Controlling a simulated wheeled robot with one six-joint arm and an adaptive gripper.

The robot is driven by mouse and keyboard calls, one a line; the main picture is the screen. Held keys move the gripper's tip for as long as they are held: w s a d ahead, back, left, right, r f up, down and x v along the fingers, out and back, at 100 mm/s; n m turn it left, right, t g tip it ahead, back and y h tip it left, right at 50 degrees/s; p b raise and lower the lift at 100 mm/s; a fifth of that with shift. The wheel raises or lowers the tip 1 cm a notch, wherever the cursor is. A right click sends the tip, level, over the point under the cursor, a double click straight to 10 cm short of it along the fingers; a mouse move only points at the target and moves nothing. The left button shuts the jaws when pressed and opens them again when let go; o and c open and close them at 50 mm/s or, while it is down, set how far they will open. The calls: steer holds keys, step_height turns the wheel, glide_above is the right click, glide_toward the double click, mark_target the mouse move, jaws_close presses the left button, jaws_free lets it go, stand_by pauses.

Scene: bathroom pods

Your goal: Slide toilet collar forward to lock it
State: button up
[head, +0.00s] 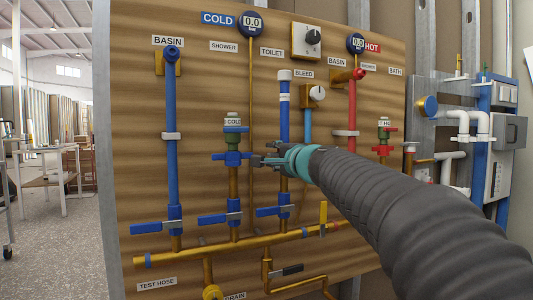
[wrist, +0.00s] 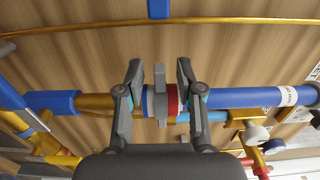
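The toilet line is a blue pipe (head: 284,125) under the TOILET label. In the wrist view it runs across the picture, with blue pipe (wrist: 245,97) on the right and brass pipe (wrist: 95,102) on the left. Between them is the toilet collar (wrist: 160,92), a grey ringed piece with a blue and white band on its left and a red band on its right. My gripper (wrist: 160,82) has one finger on each side of the collar along the pipe, apart, with the collar between them. I cannot tell whether the fingers touch it. In the head view my gripper (head: 270,160) hides the joint.
The shower line (head: 232,150) with its blue fitting stands close left of my gripper. Blue lever valves (head: 278,211) sit below, above a brass manifold (head: 250,246). The bleed knob (head: 317,94) and the hot line (head: 352,115) are to the right.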

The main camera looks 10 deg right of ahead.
steer(key=shift+w+a, duration=0.15)
steer(key=shift+w, duration=0.4)
jaws_close()
